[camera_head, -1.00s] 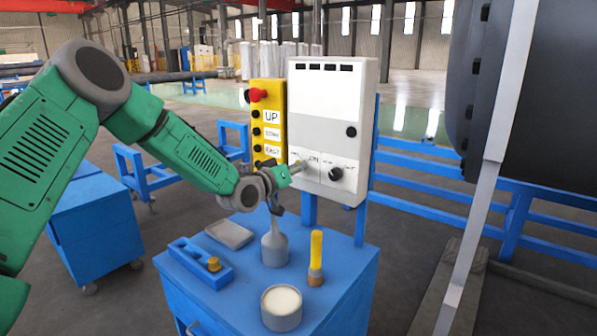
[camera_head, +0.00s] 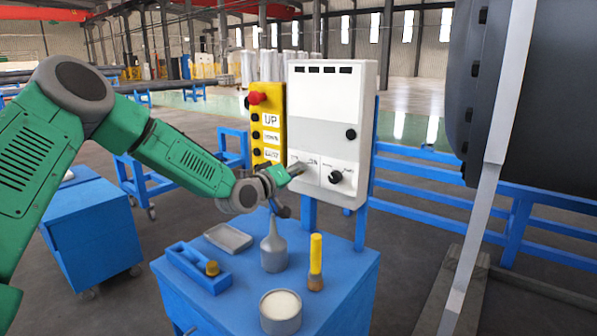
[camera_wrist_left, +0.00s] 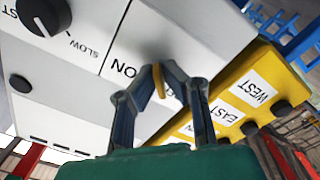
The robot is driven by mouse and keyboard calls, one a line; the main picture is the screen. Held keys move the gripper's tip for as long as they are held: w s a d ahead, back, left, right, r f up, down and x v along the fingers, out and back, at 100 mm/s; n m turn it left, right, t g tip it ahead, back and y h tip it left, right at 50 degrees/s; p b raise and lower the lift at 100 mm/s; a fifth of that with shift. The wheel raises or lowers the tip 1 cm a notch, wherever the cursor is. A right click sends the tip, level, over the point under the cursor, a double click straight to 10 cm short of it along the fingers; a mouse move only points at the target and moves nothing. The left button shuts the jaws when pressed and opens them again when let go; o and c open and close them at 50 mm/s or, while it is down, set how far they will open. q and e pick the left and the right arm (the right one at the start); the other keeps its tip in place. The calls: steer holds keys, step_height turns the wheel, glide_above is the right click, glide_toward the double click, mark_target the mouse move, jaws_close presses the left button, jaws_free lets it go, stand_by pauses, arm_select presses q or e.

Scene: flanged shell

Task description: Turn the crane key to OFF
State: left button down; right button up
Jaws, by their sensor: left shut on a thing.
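The crane key (camera_wrist_left: 158,82) shows in the left wrist view as a thin yellowish piece between my fingertips, in front of the white control box (camera_head: 322,110). An "ON" label is printed on the panel beside it; the lettering on the key's other side is mostly hidden by my finger. My left gripper (camera_wrist_left: 158,72) is shut on the key. In the head view my left gripper (camera_head: 296,171) is at the lower left of the box face and hides the key. My right gripper is not in view.
A black speed knob (camera_head: 336,177) sits right of the gripper. A yellow button pendant (camera_head: 268,145) with a red button adjoins the box. Below, a blue cart (camera_head: 335,290) bears an oil can (camera_head: 273,252), a brush (camera_head: 315,262), a tin (camera_head: 280,310) and a tray (camera_head: 228,237).

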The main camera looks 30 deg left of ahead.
arm_select(q)
steer(key=shift+w+a+r, duration=0.15)
steer(key=shift+a+r, duration=0.05)
steer(key=shift+r, duration=0.3)
steer(key=c, duration=1.7)
jaws_free()
steer(key=shift+w+a+f, duration=0.1)
steer(key=shift+a+f, duration=0.05)
steer(key=shift+f, duration=0.25)
steer(key=shift+s, duration=0.65)
steer(key=shift+s+a+f, duration=0.1)
steer(key=shift+s+a, duration=0.1)
steer(key=shift+s, duration=2.5)
steer(key=shift+s+a, duration=0.2)
steer(key=shift+s, duration=2.45)
